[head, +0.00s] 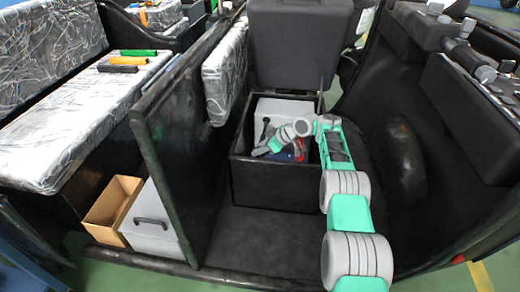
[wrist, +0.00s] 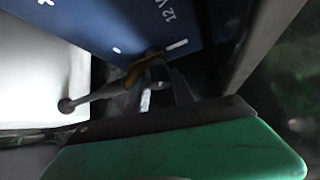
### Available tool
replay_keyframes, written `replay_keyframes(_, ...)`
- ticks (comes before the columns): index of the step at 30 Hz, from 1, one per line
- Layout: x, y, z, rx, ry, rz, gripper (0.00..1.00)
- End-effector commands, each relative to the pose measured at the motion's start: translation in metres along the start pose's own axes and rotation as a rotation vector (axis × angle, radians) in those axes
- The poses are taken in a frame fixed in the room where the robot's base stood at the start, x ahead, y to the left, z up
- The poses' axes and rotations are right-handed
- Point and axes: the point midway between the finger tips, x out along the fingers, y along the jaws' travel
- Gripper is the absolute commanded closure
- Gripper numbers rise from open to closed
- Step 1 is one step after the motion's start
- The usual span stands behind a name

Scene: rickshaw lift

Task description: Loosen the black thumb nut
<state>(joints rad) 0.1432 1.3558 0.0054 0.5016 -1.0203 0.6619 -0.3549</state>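The blue battery (wrist: 105,25), marked "12 V" and "+", fills the top of the wrist view. A brass-coloured clamp (wrist: 133,74) sits at its edge, and a grey rod with a ball end (wrist: 68,105) runs left from beside it. A small dark knob (wrist: 157,70), which may be the black thumb nut, shows at the clamp. My gripper (wrist: 158,85) is right at it, with its grey fingers apart on either side. Whether they press on the knob is too dark to tell. In the head view my gripper (head: 268,148) is inside the open box, partly hidden by my wrist.
The black box (head: 275,185) has its lid (head: 298,40) raised behind. A white case (head: 285,108) and a red item (head: 299,147) are inside.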

Motion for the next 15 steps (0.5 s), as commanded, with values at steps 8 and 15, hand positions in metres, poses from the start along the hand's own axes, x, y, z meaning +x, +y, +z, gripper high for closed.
replay_keyframes(8, -0.0001, 0.0002, 0.0003, 0.001, 0.001, 0.000, 0.48)
replay_keyframes(15, -0.0013, 0.0006, 0.0002, 0.001, 0.001, 0.001, 0.48)
